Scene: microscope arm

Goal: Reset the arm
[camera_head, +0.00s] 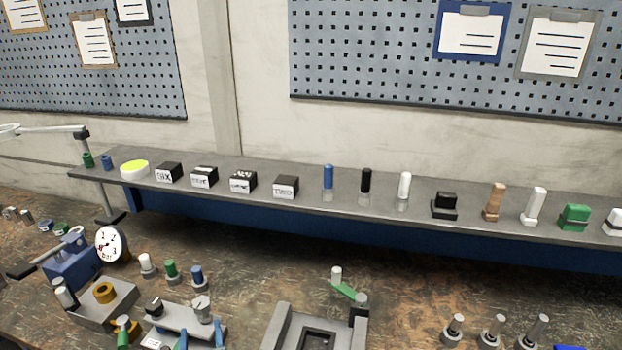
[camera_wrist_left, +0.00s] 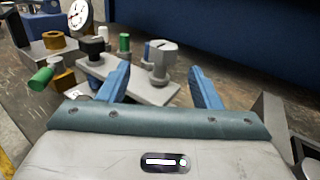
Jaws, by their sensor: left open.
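My left gripper (camera_head: 201,336) is at the bottom edge of the head view, with only its blue fingertips showing. In the left wrist view its fingers (camera_wrist_left: 158,72) are open and apart. Beyond and between them stands a grey knobbed post (camera_wrist_left: 163,60), which also shows in the head view (camera_head: 201,307). It rises from a light grey plate (camera_wrist_left: 135,82), with a black knob (camera_wrist_left: 93,46) at the plate's left end. No contact with the post shows. I cannot tell surely which part is the task's arm. My right gripper is not in view.
A gauge (camera_head: 110,244) and a grey block with a brass ring (camera_head: 104,292) stand left. A green lever (camera_head: 345,291) and grey fixture (camera_head: 283,324) are to the right. A raised shelf (camera_head: 330,201) carries several small objects. Bare bench (camera_head: 420,285) lies right of the lever.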

